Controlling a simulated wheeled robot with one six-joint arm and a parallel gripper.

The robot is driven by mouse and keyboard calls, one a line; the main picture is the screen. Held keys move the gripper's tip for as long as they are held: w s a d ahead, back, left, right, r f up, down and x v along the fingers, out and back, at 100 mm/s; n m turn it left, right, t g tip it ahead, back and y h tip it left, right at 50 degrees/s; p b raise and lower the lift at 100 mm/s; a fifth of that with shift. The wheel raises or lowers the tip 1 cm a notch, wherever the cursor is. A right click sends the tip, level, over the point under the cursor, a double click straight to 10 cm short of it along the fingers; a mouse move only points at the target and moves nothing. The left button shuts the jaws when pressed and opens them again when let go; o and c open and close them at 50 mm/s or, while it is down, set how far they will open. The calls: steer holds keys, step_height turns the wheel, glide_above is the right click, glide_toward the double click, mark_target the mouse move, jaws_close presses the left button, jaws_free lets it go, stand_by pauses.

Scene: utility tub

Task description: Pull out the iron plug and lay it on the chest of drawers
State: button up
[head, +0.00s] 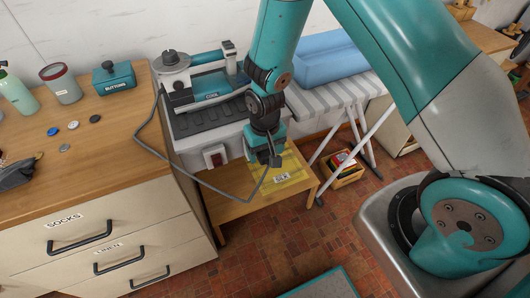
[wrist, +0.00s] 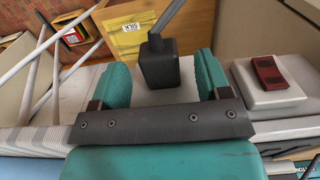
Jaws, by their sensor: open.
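The iron plug (wrist: 158,62) is a dark block with a grey cord. In the wrist view it stands between the two teal fingers of my gripper (wrist: 160,80), which are open with a gap on each side. Behind it is a pale surface; I cannot tell how deep it sits there. In the head view the plug (head: 276,161) shows at the fingertips of my gripper (head: 265,145), beside the pale unit's end. Its cord loops down and left to the teal and grey iron (head: 200,85). The chest of drawers (head: 130,135) is at the left, with a wooden top.
A red switch (head: 215,156) is left of the plug. A small wooden table (head: 238,207) holds a yellow item (head: 290,180). The chest top carries a cup (head: 62,85), bottle, teal buttons box (head: 114,78), several buttons and a dark pouch. Its front right is clear. An ironing board (head: 330,98) stands behind.

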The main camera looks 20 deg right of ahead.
steer(key=shift+f, duration=0.9)
steer(key=shift+c, duration=0.2)
steer(key=c, duration=1)
steer(key=shift+s, duration=2.3)
